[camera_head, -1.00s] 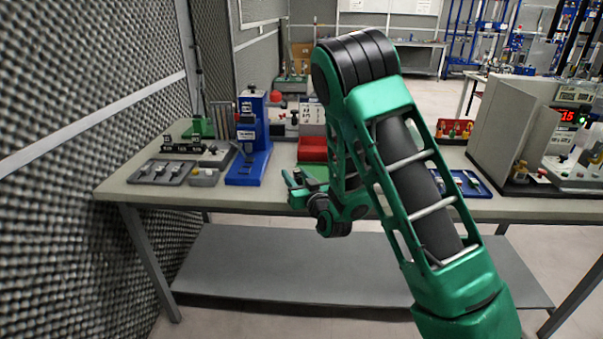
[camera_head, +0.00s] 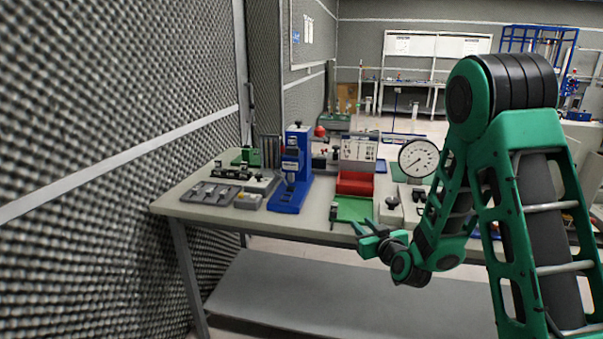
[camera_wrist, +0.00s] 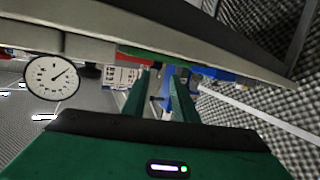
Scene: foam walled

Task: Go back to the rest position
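My gripper (camera_head: 363,225) is in front of the table's front edge, by the green mat. Its two fingers stand apart with nothing between them. In the wrist view the green fingers (camera_wrist: 160,88) are also apart, with the table edge and items behind them. My arm fills the right side of the head view, with its elbow high, and hides part of the table.
The workbench (camera_head: 180,207) carries a blue stand (camera_head: 292,180), a grey tray (camera_head: 212,193), a red block (camera_head: 355,184), a green mat (camera_head: 352,209) and a round dial gauge (camera_head: 418,158). A foam wall (camera_head: 90,130) runs close along the left.

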